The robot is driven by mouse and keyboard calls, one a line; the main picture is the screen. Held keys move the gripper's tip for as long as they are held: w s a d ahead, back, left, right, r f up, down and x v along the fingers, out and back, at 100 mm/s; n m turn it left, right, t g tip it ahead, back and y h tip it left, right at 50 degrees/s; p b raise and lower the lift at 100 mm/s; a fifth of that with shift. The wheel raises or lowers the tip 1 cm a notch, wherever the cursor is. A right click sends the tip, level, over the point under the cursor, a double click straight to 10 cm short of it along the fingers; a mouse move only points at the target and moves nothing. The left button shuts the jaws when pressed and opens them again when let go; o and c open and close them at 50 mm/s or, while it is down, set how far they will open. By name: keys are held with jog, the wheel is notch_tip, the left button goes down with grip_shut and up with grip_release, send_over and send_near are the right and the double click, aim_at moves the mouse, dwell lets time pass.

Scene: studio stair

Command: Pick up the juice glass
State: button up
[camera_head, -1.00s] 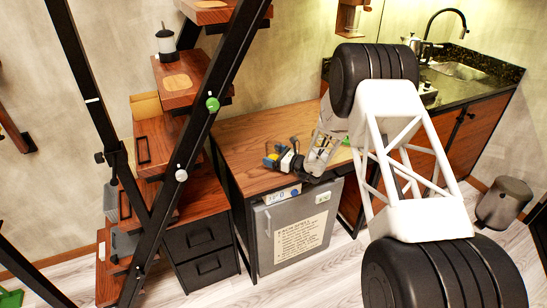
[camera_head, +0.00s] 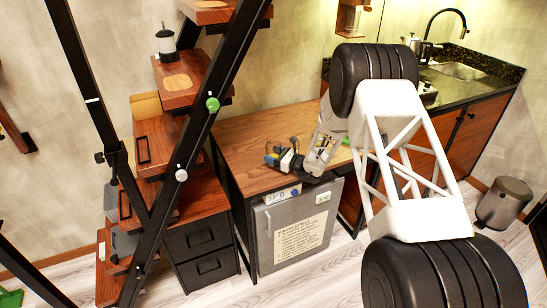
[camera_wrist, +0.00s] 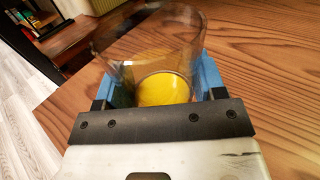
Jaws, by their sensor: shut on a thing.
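The juice glass (camera_wrist: 150,45) is a clear glass with yellow juice (camera_wrist: 164,89) at its base. In the wrist view it stands between the two blue fingers of my gripper (camera_wrist: 155,88), one on each side, and the gripper is shut on it. In the head view my gripper (camera_head: 272,156) is small, over the wooden counter (camera_head: 245,135) near its front. A bit of yellow shows there between the fingers; the clear glass itself is hard to make out. I cannot tell whether its base touches the wood.
A grey mini fridge (camera_head: 295,232) stands under the counter. A black slanted stair rail (camera_head: 190,160) and wooden stair boxes (camera_head: 160,145) are at left. A sink counter (camera_head: 475,65) is at right. The counter's left part is clear.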

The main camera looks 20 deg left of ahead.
jog(key=shift+r, duration=0.3)
dwell(0.4)
jog(key=shift+r, duration=1.3)
jog(key=shift+s+r, duration=0.15)
jog(key=shift+s+d+r, duration=0.25)
jog(key=shift+s+d, duration=1.1)
jog(key=shift+s, duration=0.85)
jog(key=shift+s+d+r, duration=0.2)
jog(key=shift+s+d, duration=1.1)
jog(key=shift+s, duration=0.95)
jog(key=shift+s+d+r, duration=0.25)
jog(key=shift+s+d, duration=1.1)
jog(key=shift+s, duration=0.85)
jog(key=shift+s, duration=0.1)
jog(key=shift+d, duration=0.1)
send_near(280, 150)
jog(key=w, duration=0.4)
jog(key=w+f, duration=0.1)
jog(key=w, duration=0.2)
jog(key=shift+w+d+f, duration=0.1)
jog(key=shift+w+d, duration=0.05)
jog(key=shift+d, duration=0.05)
